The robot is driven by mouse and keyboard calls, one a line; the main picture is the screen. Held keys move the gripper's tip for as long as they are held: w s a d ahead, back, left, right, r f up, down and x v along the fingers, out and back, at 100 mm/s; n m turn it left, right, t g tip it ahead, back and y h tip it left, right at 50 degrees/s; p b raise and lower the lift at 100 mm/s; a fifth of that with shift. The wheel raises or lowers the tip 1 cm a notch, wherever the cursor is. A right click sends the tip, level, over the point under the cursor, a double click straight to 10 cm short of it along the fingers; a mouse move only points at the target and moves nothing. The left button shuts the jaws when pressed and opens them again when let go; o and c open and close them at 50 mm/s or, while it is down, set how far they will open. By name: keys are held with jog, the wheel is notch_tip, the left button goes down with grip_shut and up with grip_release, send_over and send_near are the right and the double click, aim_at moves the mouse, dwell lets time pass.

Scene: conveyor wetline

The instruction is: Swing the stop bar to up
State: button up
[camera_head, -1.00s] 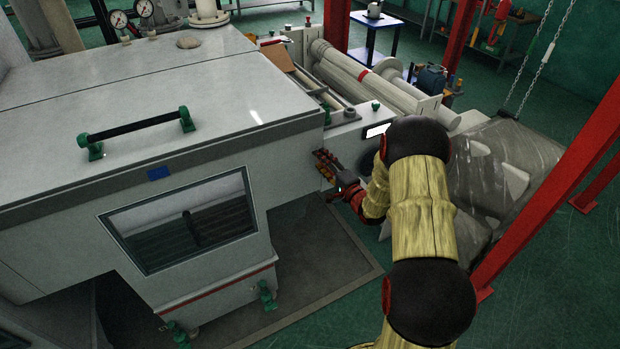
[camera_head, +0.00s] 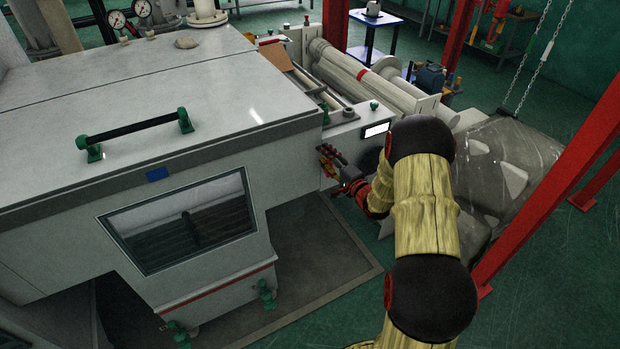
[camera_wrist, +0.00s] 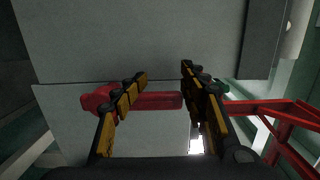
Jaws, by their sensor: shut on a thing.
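The stop bar (camera_wrist: 155,101) is a short red bar with a rounded, wider left end, against the pale grey machine face in the wrist view. It lies level across that picture and passes behind the left finger. My gripper (camera_wrist: 165,76) has its black and yellow fingers on either side of the bar and is shut on it; the exact contact is hard to see. In the head view my gripper (camera_head: 330,160) is at the right end of the machine's front, and the bar there is too small and covered to make out.
The large grey machine (camera_head: 100,120) fills the left, with a black-and-green handle (camera_head: 135,125) on its lid. A roller section (camera_head: 350,70) lies behind. A wrapped load (camera_head: 505,165) and red posts (camera_head: 560,190) stand right. Green floor is open below my arm.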

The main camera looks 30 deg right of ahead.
jog(key=s+d+p, duration=0.2)
jog(key=s+d, duration=0.1)
jog(key=s, duration=0.4)
jog(key=shift+s+h, duration=0.2)
jog(key=shift+h, duration=0.1)
dwell(0.3)
jog(key=shift+w+a, duration=0.1)
jog(key=shift+a, duration=0.1)
